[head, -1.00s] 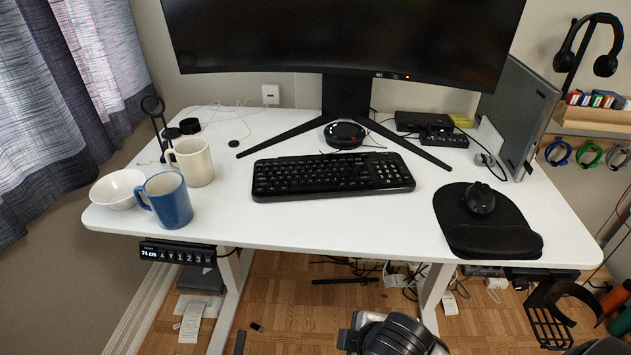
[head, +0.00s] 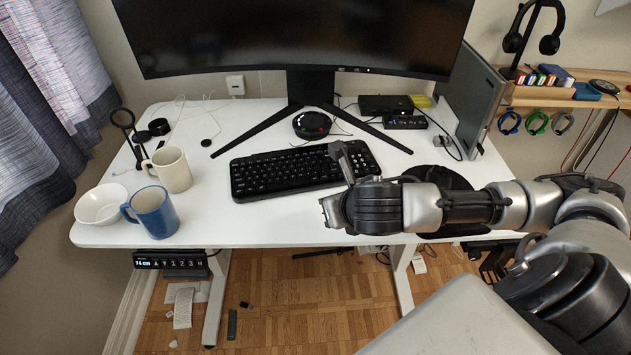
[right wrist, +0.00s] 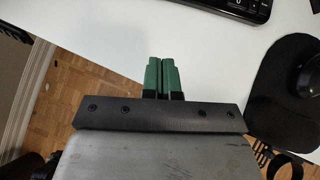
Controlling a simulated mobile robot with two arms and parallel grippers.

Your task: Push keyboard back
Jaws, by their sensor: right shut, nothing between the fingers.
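The black keyboard (head: 285,175) lies on the white desk in front of the monitor stand, its right end partly covered in the head view by a part of my right arm. Its right corner also shows at the top of the right wrist view (right wrist: 243,6). My right arm reaches in from the right. Its gripper (right wrist: 163,74) has green fingertips side by side, shut and empty, over bare desk near the front edge. It is apart from the keyboard in the wrist view. In the head view the fingertips cannot be made out clearly. My left gripper is not in view.
A blue mug (head: 153,212), a cream mug (head: 171,170) and a white bowl (head: 101,204) stand at the left. The monitor stand (head: 309,88) and a round black device (head: 311,125) are behind the keyboard. A mouse pad (right wrist: 281,90) with a mouse lies right.

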